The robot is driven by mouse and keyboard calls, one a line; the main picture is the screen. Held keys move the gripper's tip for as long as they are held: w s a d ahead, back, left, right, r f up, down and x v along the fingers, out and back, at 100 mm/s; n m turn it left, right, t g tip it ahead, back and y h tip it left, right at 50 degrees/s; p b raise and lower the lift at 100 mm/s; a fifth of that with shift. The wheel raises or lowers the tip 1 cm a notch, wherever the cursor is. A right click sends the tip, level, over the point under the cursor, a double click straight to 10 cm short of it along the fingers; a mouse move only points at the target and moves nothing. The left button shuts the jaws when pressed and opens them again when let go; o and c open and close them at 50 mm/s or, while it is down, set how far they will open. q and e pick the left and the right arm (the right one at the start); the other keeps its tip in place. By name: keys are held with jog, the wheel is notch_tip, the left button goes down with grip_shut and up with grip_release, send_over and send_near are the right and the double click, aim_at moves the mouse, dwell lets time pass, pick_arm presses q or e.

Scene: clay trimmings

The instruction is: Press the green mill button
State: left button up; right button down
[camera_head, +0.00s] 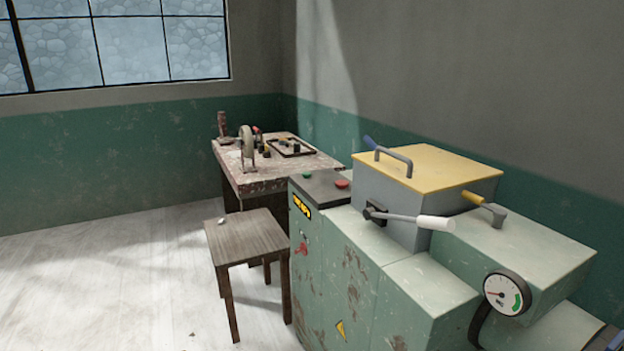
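The mill (352,268) is a worn pale green machine filling the right side of the view. It has a dark control panel (322,188) on its top at the far left end. The small green button (307,175) sits on that panel, left of a larger red button (342,184). Nothing covers the green button. Neither of my grippers is in view, so I cannot see their state or their distance from the button.
A grey hopper with a yellow lid (440,168) and a white-tipped lever (435,223) stands beside the panel. A gauge (503,293) is at the right. A wooden stool (247,238) and a cluttered workbench (262,179) stand left and behind. Floor at left is clear.

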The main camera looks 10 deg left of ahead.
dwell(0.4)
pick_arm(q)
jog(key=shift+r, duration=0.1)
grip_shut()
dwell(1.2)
